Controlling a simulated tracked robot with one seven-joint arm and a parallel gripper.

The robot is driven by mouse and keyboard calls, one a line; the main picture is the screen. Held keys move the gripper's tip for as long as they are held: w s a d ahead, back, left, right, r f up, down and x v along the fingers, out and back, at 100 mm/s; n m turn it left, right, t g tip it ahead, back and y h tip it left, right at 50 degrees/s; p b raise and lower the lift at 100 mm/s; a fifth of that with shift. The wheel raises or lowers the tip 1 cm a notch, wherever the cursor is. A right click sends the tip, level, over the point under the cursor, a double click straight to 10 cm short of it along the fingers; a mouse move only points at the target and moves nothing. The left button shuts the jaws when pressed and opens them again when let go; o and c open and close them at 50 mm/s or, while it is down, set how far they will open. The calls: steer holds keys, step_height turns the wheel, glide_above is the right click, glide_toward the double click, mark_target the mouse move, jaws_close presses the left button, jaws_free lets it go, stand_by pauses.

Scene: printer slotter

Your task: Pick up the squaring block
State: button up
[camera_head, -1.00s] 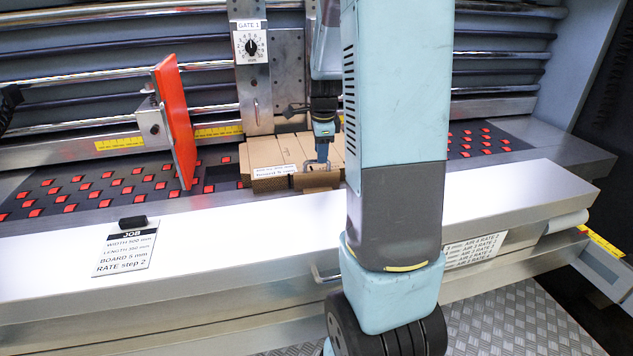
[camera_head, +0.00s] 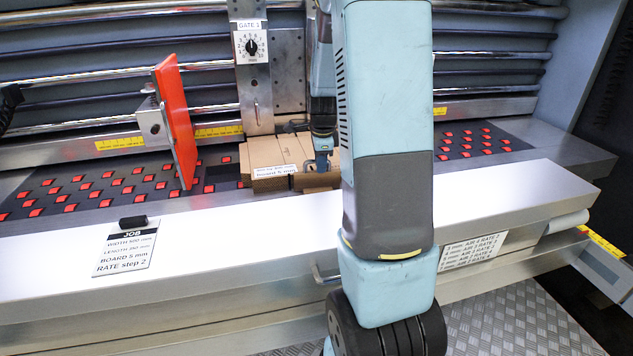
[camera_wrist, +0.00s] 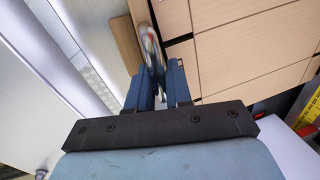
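My gripper (camera_head: 323,160) points down at the right part of the brown boards, partly hidden by my own arm. In the wrist view its two blue fingers (camera_wrist: 161,75) are close together, with a shiny curved metal handle (camera_wrist: 149,45) reaching between them. I cannot tell whether they press on it. The handle seems to belong to the squaring block, whose body I cannot clearly make out. A darker brown strip (camera_wrist: 126,45) shows beside the handle and may be part of it. In the head view a brown front face (camera_head: 316,181) shows below the gripper.
A stack of brown boards (camera_head: 262,154) with a white label lies left of my gripper. An upright orange plate (camera_head: 176,125) stands farther left. The gate plate (camera_head: 254,90) with a dial rises behind. A bright steel ledge (camera_head: 230,220) with a job card (camera_head: 125,250) runs in front.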

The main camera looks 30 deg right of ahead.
jaws_close()
stand_by(0.3)
steer(key=shift+r, duration=0.3)
step_height(320, 180, up, 2)
steer(key=shift+r, duration=0.15)
steer(key=s+d+r, duration=0.2)
steer(key=s+r, duration=0.8)
steer(key=s, duration=0.3)
steer(key=shift+s+d, duration=0.35)
steer(key=shift+d, duration=0.05)
